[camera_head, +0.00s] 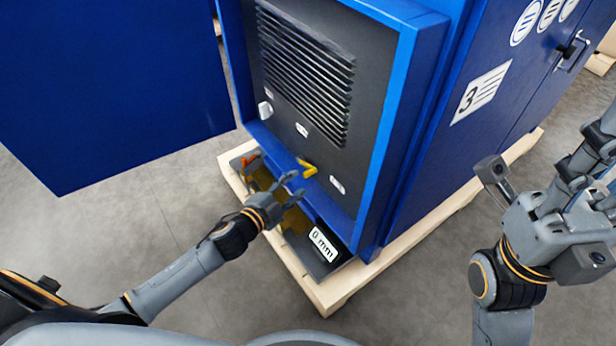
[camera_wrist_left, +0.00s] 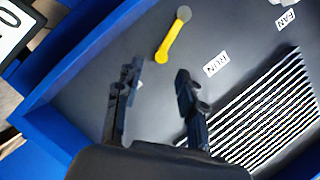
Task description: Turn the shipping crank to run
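The crank (camera_head: 307,167) is a small yellow handle low on the dark panel of the blue cabinet. In the left wrist view the crank (camera_wrist_left: 173,40) has a round grey end at the top, and its yellow arm slants down-left. The RUN label (camera_wrist_left: 215,63) is to the right of it; another label (camera_wrist_left: 138,82) is partly hidden behind a finger. My left gripper (camera_head: 291,187) is open and empty in front of the panel, close to the crank. Its fingers (camera_wrist_left: 158,88) stand apart, below the crank in the wrist view. My right gripper (camera_head: 590,150) is off to the right, away from the cabinet.
A vent grille (camera_head: 305,75) and a white knob (camera_head: 265,110) are on the panel. An open blue door (camera_head: 110,90) stands at left. The floor in front is clear.

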